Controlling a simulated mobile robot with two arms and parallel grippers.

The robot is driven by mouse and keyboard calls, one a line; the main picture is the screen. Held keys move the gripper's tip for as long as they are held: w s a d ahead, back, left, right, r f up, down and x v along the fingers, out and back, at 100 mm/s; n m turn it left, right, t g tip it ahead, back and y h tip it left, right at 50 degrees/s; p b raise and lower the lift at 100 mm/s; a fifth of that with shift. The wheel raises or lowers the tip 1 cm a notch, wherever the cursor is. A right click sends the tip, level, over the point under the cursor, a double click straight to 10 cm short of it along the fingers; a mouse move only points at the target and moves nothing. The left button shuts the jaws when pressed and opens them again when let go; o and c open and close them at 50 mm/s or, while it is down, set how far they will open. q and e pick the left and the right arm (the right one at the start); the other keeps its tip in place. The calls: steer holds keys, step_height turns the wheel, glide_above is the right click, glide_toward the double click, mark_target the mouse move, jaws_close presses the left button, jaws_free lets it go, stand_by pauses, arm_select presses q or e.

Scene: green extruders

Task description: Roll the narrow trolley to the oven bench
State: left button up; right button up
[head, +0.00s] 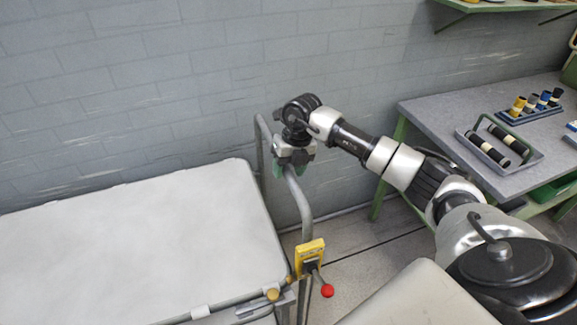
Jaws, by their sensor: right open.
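A trolley with a pale, padded-looking top (130,250) fills the lower left of the head view, beside the grey wall. A bent grey metal handle (303,205) rises at its right end. My right gripper (290,168) is open at the top of this handle, its greenish fingertips close around or beside the bar; I cannot tell if they touch it. A yellow box (309,256) with a red-knobbed lever (327,290) sits low on the handle. My left gripper is out of view. I see no oven.
A grey-topped bench (430,105) with green legs stands at the right. It carries a tray (497,152) with black rolls and a rack (530,115) of small coloured cylinders. A green shelf (490,8) hangs above. Bare floor lies between trolley and bench.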

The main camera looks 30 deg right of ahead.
steer(key=shift+f, duration=0.2)
jaws_close()
stand_by(0.3)
